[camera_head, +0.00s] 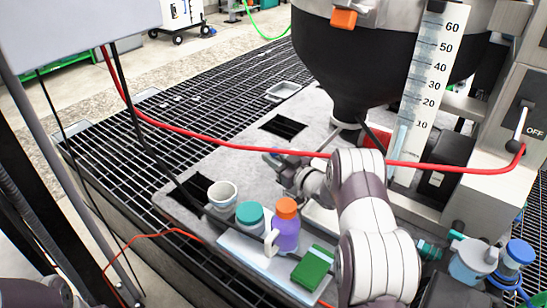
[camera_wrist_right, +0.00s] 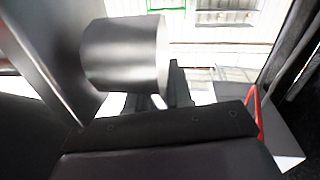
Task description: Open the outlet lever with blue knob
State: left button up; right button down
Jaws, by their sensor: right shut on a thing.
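The dark hopper (camera_head: 355,60) narrows to an outlet (camera_head: 347,112) above the grey deck. My right gripper (camera_head: 283,163) is low over the deck, left of and below the outlet in the head view. In the right wrist view, the dark fingers (camera_wrist_right: 165,92) are close to a shiny metal cylinder (camera_wrist_right: 125,53). Whether they touch it I cannot tell. My left gripper is not in view.
A red hose (camera_head: 225,145) crosses above my right wrist. A white cup (camera_head: 222,193), a teal-lidded jar (camera_head: 250,215), a purple bottle (camera_head: 285,232) and a green box (camera_head: 313,267) stand in front.

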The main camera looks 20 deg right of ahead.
jog(key=shift+s+d+r+m+t+y+b, duration=0.15)
jog(key=shift+s+d+r+t+y+b, duration=0.2)
jog(key=shift+t+b, duration=0.75)
jog(key=shift+s+d+r+m+t+y+b, duration=0.15)
jog(key=shift+s+t+b, duration=0.35)
jog(key=shift+b, duration=0.95)
jog(key=shift+s+d+r+m+t+y+b, duration=0.1)
jog(key=shift+s+d+r+t+y+b, duration=0.2)
jog(key=shift+t+b, duration=0.8)
jog(key=shift+s+d+r+m+t+b, duration=0.25)
jog(key=shift+s+r+t+b, duration=0.3)
jog(key=shift+b, duration=0.8)
jog(key=c, duration=1.2)
grip_release()
jog(key=shift+c, duration=0.2)
jog(key=shift+o, duration=0.7)
jog(key=shift+s, duration=0.2)
